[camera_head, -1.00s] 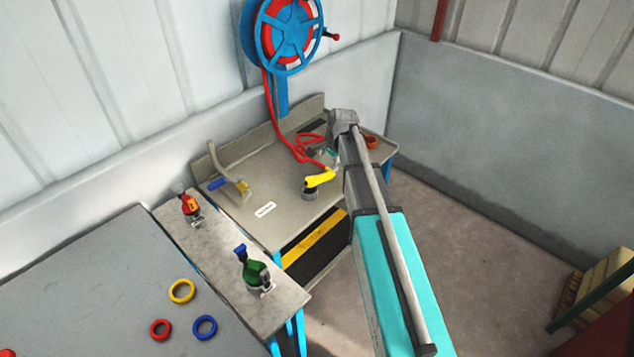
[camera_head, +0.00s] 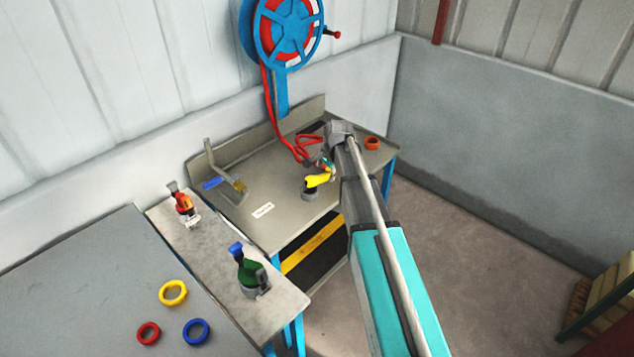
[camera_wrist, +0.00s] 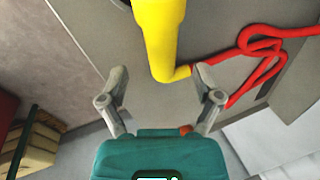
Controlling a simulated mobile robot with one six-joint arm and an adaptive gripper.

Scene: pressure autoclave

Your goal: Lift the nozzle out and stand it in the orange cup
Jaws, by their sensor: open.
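The yellow nozzle (camera_head: 318,180) sits with its lower end in a dark round holder (camera_head: 309,193) on the grey bench, and a red hose (camera_head: 296,150) runs to it. The orange cup (camera_head: 372,143) stands near the bench's right end, to the right of my arm. In the wrist view the nozzle (camera_wrist: 157,40) points in between the fingers of my gripper (camera_wrist: 160,76), with a gap on both sides. My gripper is open and holds nothing. In the head view it is mostly hidden behind my arm near the nozzle.
A blue hose reel (camera_head: 288,35) hangs above the bench. Red (camera_head: 184,204) and green (camera_head: 248,270) bottle-like items stand on the nearer shelf. Coloured rings lie on the left table (camera_head: 90,290). The bench's right end is fairly clear.

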